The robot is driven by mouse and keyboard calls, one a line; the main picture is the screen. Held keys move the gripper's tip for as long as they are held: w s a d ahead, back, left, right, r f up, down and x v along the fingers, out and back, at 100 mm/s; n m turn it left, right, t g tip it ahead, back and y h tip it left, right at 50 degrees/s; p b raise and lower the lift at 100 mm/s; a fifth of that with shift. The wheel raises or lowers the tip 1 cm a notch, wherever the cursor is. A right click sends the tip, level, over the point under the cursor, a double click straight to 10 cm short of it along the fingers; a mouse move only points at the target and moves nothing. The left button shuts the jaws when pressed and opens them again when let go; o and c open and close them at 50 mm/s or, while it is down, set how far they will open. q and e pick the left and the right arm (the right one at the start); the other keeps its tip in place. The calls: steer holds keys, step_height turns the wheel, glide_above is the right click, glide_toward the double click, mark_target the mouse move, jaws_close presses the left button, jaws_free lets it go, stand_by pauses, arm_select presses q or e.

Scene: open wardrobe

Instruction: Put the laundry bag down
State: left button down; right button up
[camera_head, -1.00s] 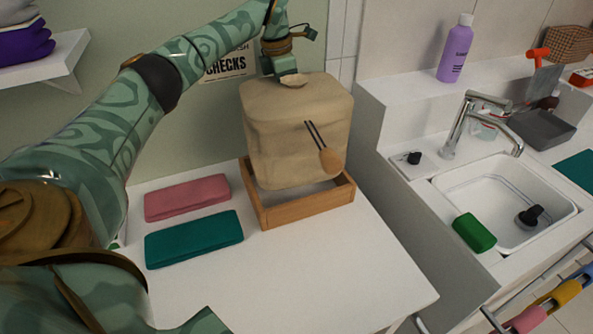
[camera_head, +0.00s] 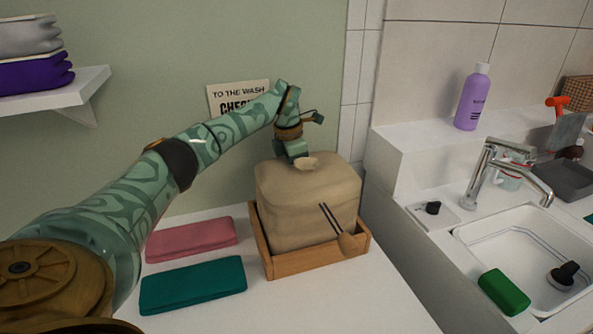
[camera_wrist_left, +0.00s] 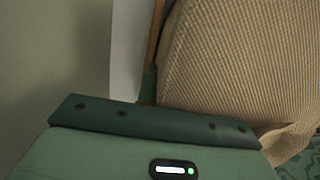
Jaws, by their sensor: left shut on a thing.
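The tan laundry bag (camera_head: 300,205) sits upright within the wooden tray (camera_head: 318,263) on the white counter, its lower part hidden by the tray's walls. My left gripper (camera_head: 300,160) is shut on the bag's top, from above. In the left wrist view the bag's woven cloth (camera_wrist_left: 245,60) fills the right side, close to the gripper (camera_wrist_left: 150,122). Whether the bag's base rests fully on the tray floor is hidden. My right gripper is not in view.
A pink folded cloth (camera_head: 190,241) and a teal folded cloth (camera_head: 193,285) lie left of the tray. A sign (camera_head: 238,97) is on the wall behind. The sink (camera_head: 530,255), tap (camera_head: 490,165) and purple bottle (camera_head: 472,98) are at right. The counter in front of the tray is clear.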

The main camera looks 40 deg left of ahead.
arm_select(q)
steer(key=c, duration=1.5)
jaws_free()
steer(key=shift+c, duration=0.2)
steer(key=r+p, duration=0.1)
steer(key=r, duration=0.3)
steer(key=s+r+p, duration=0.1)
steer(key=r+p, duration=0.1)
steer(key=r, duration=0.2)
steer(key=r+p, duration=0.1)
steer(key=r, duration=0.3)
steer(key=shift+s+a+p, duration=0.35)
steer(key=shift+a+p, duration=0.05)
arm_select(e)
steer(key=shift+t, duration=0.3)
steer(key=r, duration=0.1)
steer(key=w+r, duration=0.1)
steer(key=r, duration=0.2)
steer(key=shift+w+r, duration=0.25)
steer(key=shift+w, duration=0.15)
arm_select(q)
steer(key=shift+r, duration=0.1)
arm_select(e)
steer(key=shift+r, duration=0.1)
